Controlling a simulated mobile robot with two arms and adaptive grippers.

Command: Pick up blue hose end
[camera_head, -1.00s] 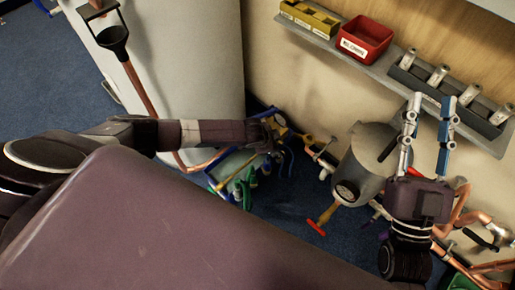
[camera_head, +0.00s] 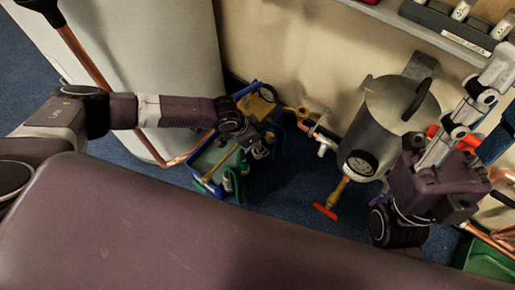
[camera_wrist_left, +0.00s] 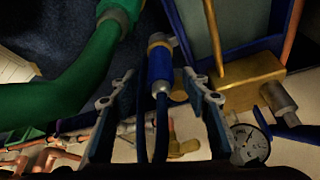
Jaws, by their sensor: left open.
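The blue hose end (camera_wrist_left: 160,62) shows in the left wrist view as a blue sleeve with a brass-coloured collar and a metal tip. My left gripper (camera_wrist_left: 158,82) is open, with one finger on each side of the hose end; I cannot tell whether either touches it. In the head view my left gripper (camera_head: 258,148) is over the right side of the blue-framed box; its hand hides much of what lies beneath. My right gripper (camera_head: 508,92) is at the right edge, fingers apart and empty, partly cut off by the frame.
A green hose (camera_wrist_left: 60,92) runs close left of the left gripper. The blue-framed box (camera_head: 203,182), a brass block (camera_wrist_left: 250,80) and a gauge (camera_wrist_left: 250,142) are nearby. A grey metal tank (camera_head: 385,120) with a red-handled valve (camera_head: 325,211) stands to the right.

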